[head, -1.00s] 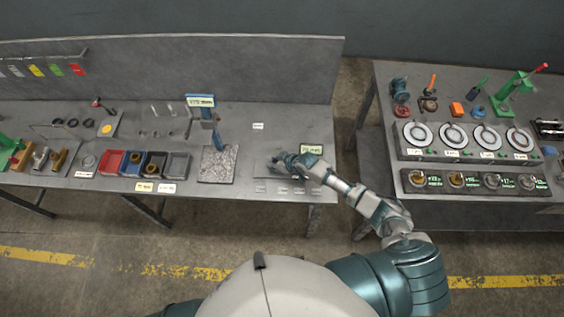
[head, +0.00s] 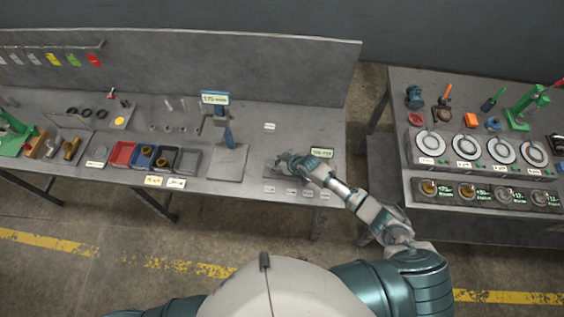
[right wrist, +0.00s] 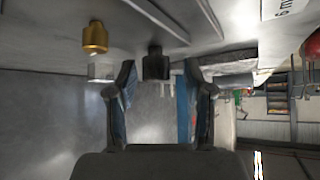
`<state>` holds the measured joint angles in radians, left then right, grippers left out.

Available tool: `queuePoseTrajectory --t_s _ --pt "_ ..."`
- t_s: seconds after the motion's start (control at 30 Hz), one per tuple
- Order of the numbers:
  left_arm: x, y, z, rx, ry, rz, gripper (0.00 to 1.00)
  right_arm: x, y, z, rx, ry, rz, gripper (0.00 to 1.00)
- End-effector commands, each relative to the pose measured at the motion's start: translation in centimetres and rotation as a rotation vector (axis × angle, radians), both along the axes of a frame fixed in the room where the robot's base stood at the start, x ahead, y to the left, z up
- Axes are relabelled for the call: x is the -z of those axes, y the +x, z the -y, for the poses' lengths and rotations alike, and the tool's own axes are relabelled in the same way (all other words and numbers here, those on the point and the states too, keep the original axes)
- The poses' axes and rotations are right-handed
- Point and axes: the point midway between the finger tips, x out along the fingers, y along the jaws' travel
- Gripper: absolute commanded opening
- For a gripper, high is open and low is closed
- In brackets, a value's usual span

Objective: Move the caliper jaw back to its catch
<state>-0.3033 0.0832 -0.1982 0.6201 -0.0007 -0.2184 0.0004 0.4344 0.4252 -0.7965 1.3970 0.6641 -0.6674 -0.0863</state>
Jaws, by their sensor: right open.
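My right gripper (head: 281,163) is over the right end of the long grey bench, above a flat grey plate (head: 270,171) that it partly hides. In the right wrist view it is open, its two dark fingers (right wrist: 163,105) apart. A small dark block (right wrist: 157,63) shows between and just beyond the fingertips, not gripped. A brass knob (right wrist: 95,38) is left of it, by a pale edge. I cannot tell for certain which part is the caliper jaw or its catch. My left gripper is not in view.
A blue upright gauge (head: 228,132) stands left of my right gripper on a grey slab (head: 228,162). Small bins (head: 187,161) are farther left. A second bench (head: 410,160) with dials is right, past a gap.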

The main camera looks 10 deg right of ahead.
Motion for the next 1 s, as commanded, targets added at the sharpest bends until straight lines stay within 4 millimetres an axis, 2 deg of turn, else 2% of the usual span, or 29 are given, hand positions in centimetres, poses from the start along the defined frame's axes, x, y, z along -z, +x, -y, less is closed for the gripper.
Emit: queuePoseTrajectory --t_s 0.5,0.7,1.0 --pt "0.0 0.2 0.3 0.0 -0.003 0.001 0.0 -6.9 -5.4 4.3 -0.001 -0.002 0.0 0.52" --pt "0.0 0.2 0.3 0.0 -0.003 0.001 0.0 -7.9 -6.0 4.8 -0.002 -0.001 0.0 0.52" --pt "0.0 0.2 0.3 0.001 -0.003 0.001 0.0 -7.9 -6.1 4.8 -0.001 0.0 0.0 0.52"
